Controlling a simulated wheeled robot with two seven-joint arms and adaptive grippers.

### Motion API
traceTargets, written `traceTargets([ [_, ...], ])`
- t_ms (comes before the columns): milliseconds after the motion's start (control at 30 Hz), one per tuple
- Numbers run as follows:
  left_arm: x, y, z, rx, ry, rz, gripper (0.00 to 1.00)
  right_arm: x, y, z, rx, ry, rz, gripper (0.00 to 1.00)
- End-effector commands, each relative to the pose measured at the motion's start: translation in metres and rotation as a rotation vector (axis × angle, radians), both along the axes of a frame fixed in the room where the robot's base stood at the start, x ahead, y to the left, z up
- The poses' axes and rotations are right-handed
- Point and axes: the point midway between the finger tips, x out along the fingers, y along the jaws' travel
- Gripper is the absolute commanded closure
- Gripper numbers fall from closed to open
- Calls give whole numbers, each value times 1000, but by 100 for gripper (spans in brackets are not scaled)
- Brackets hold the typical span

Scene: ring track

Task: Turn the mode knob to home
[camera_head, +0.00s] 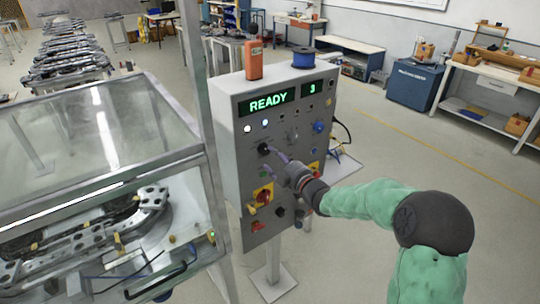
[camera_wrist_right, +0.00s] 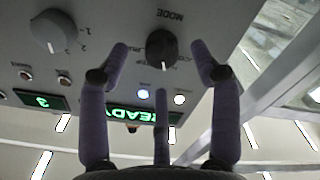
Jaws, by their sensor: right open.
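The mode knob (camera_head: 264,149) is a round black knob on the front of the grey control panel (camera_head: 231,145). In the right wrist view the mode knob (camera_wrist_right: 162,48) sits below the printed word MODE, and its white pointer line points down in that picture. The small position labels around it are too blurred to read surely. My right gripper (camera_head: 277,158) is open in front of the panel at the knob. In the wrist view its fingers (camera_wrist_right: 160,60) stand on both sides of the knob with gaps, and a third finger is below it. My left gripper is not in view.
A green display (camera_head: 268,102) reads READY and 3. A grey selector knob (camera_wrist_right: 48,32) is beside the mode knob. An orange device (camera_head: 254,60) and blue spool (camera_head: 303,58) stand on top.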

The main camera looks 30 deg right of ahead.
Motion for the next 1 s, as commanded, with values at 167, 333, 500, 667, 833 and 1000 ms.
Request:
traceTargets([
  [167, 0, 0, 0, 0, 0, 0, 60, -38, -3, -1, 1, 2, -2, 36],
  [333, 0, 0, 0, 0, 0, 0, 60, -64, -5, -1, 1, 3, -3, 36],
  [500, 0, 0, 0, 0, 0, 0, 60, -78, -6, -2, 2, 4, -1, 36],
  [667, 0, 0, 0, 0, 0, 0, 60, -82, -6, -1, 1, 3, 0, 36],
  [833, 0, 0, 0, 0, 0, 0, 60, -81, -6, -2, 1, 4, 1, 36],
  [1000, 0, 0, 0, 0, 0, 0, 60, -81, -6, -2, 1, 4, 1, 36],
])
